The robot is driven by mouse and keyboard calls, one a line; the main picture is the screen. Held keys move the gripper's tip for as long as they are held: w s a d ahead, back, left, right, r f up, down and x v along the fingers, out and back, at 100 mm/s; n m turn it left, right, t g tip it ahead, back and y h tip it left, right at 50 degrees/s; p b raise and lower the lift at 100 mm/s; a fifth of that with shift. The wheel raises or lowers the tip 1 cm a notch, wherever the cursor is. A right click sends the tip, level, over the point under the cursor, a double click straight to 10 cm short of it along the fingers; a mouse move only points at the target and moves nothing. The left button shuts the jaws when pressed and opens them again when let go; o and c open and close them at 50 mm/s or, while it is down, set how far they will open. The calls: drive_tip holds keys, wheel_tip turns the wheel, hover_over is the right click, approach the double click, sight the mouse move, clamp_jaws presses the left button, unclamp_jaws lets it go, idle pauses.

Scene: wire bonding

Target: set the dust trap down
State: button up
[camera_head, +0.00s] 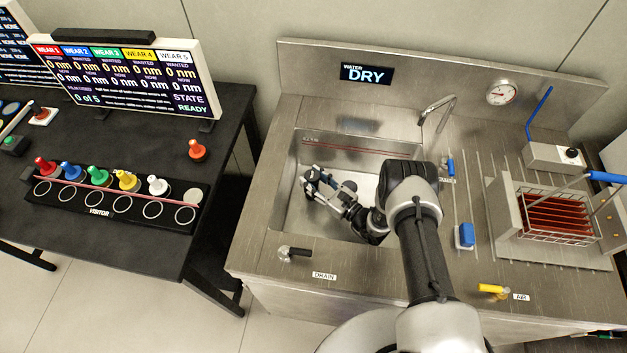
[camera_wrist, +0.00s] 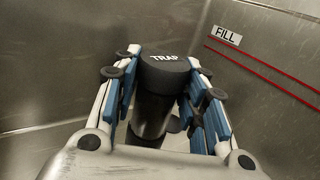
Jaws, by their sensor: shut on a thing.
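The dust trap (camera_wrist: 163,75) is a dark cylinder with a black cap lettered TRAP. It stands between the blue-padded fingers of my gripper (camera_wrist: 165,100) in the wrist view, and the gripper is shut on it. In the head view my gripper (camera_head: 316,184) is down inside the sink basin (camera_head: 285,210), toward its left side. The trap is hard to make out in the head view behind the fingers. I cannot tell whether its lower end touches the basin floor.
The basin's steel walls close in around my gripper, with a red line below the FILL label (camera_wrist: 227,35). A faucet (camera_head: 437,110) stands at the back right. A drain handle (camera_head: 293,252) and a yellow air valve (camera_head: 492,289) sit along the front. A wire rack (camera_head: 545,236) stands at right.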

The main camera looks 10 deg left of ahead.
drive_tip(key=shift+f, duration=0.15)
drive_tip(key=o, duration=1.1)
drive_tip(key=shift+o, duration=0.2)
